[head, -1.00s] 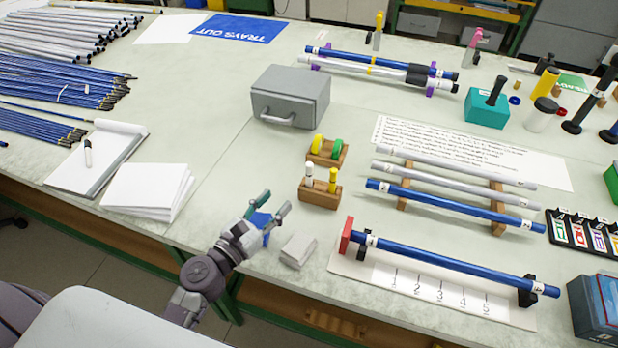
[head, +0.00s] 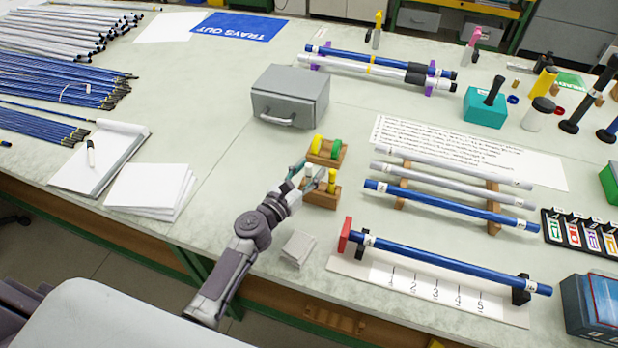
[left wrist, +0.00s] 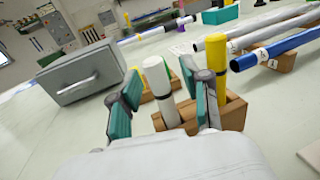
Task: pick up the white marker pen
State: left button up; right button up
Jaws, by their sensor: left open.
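The white marker pen (left wrist: 160,88) stands upright in a wooden holder (left wrist: 236,112), beside a yellow marker (left wrist: 217,60). In the left wrist view the pen is between the teal fingertips of my open left gripper (left wrist: 157,85), with room on both sides. In the head view my left gripper (head: 308,180) is at the same holder (head: 322,200) and partly hides the white pen; the yellow marker (head: 332,180) shows to its right. Whether either finger touches the pen is not clear. My right gripper is in neither current view.
A wooden block with yellow and green tape rolls (head: 327,152) stands just behind the holder. A grey box (head: 290,96) is at the back left. Blue and silver rods (head: 450,208) lie on racks to the right. A small grey block (head: 298,248) lies in front.

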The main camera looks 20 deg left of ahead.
pick_arm(q)
jog(key=shift+c, duration=0.6)
grip_shut()
